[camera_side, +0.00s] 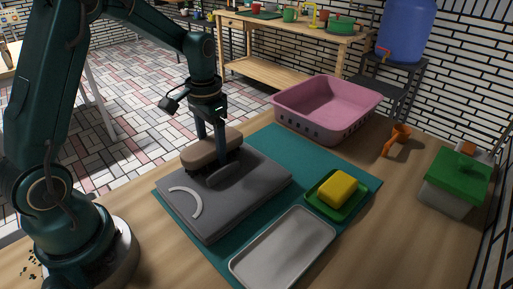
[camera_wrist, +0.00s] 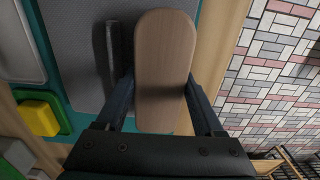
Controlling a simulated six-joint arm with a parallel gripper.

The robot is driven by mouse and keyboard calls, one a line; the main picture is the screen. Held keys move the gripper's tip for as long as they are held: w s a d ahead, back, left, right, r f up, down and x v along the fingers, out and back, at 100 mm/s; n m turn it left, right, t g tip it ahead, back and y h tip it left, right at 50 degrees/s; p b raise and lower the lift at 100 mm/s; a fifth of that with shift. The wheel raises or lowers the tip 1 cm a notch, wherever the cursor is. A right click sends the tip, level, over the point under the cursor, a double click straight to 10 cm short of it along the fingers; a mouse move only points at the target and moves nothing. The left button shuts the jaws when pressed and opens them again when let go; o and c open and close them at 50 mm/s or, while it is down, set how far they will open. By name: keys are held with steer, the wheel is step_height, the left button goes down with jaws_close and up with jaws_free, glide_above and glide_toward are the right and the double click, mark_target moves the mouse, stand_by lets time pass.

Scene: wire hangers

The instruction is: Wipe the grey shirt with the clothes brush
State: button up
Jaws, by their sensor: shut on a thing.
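The grey shirt (camera_side: 240,198) lies folded flat on a teal mat (camera_side: 297,151). A pale curved strip (camera_side: 187,203) lies on its near left part, and a dark oblong shape (camera_side: 227,175) lies near its middle. My gripper (camera_side: 214,150) is shut on the clothes brush (camera_side: 203,151), a rounded brown block, over the far left edge of the shirt. In the wrist view the brush (camera_wrist: 165,60) sits between the fingers, with the shirt (camera_wrist: 78,50) to its left. I cannot tell whether the brush's underside touches the shirt.
A yellow sponge (camera_side: 338,188) sits on a green dish (camera_side: 322,204) right of the shirt. A grey tray (camera_side: 283,250) lies in front. A pink basket (camera_side: 325,105), an orange scoop (camera_side: 398,138) and a green-lidded box (camera_side: 455,180) stand on the table behind and right.

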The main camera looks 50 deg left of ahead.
mark_target(231, 132)
steer(key=shift+w, duration=2.75)
steer(key=shift+s+r, duration=0.1)
steer(key=shift+r, duration=4)
